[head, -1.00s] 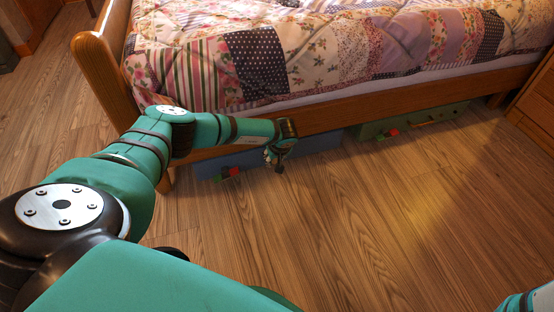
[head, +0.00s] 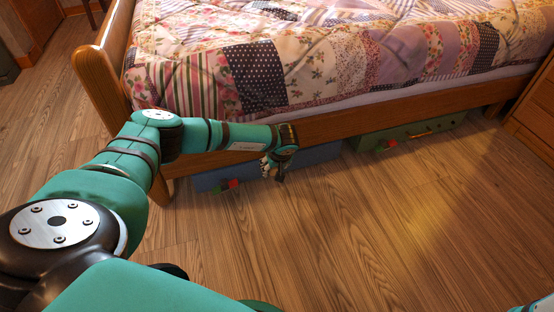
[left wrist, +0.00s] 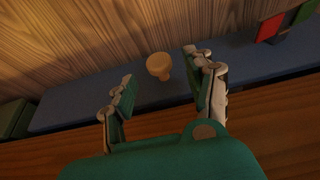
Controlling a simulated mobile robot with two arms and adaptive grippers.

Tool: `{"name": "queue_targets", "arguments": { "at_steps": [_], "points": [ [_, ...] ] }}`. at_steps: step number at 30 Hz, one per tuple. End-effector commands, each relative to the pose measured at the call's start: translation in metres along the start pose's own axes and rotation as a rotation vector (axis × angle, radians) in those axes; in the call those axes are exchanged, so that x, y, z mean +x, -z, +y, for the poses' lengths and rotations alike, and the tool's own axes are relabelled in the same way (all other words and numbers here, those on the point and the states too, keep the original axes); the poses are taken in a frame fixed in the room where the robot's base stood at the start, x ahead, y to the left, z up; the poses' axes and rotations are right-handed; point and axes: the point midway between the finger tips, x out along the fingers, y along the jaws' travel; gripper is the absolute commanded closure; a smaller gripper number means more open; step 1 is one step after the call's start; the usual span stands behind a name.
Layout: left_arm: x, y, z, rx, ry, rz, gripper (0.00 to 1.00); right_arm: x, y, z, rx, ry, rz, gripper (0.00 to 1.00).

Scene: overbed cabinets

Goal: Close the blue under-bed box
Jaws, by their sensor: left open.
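The blue under-bed box (head: 318,154) shows below the bed rail, partly hidden by my left arm and the bed. How far it sticks out is hard to tell. My left gripper (head: 272,170) is in front of it, low near the floor. In the left wrist view the gripper (left wrist: 160,92) is open and empty. A round light wooden knob (left wrist: 159,65) on the blue box (left wrist: 75,100) lies ahead between the two fingers, with no contact visible. My right gripper is out of view.
A green box (head: 420,131) with an orange handle is under the bed to the right. Small red and green items (head: 233,184) are at the blue box's left part. The bed's leg and wooden rail (head: 400,109) are close to my arm. The floor (head: 350,230) in front is clear.

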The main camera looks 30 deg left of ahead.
Motion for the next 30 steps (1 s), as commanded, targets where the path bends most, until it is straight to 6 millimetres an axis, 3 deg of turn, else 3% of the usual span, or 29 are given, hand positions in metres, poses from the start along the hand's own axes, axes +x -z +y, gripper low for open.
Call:
{"name": "queue_targets", "arguments": {
  "at_steps": [6,12,30],
  "points": [
    [-0.049,0.001,0.0,0.001,-0.004,0.002,0.46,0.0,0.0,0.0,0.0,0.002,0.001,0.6],
    [-0.075,0.0,-0.001,0.0,0.0,0.0,0.46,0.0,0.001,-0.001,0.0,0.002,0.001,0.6],
    [-0.081,0.0,-0.001,0.0,0.001,0.001,0.46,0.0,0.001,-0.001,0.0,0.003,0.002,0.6]
  ]
}}
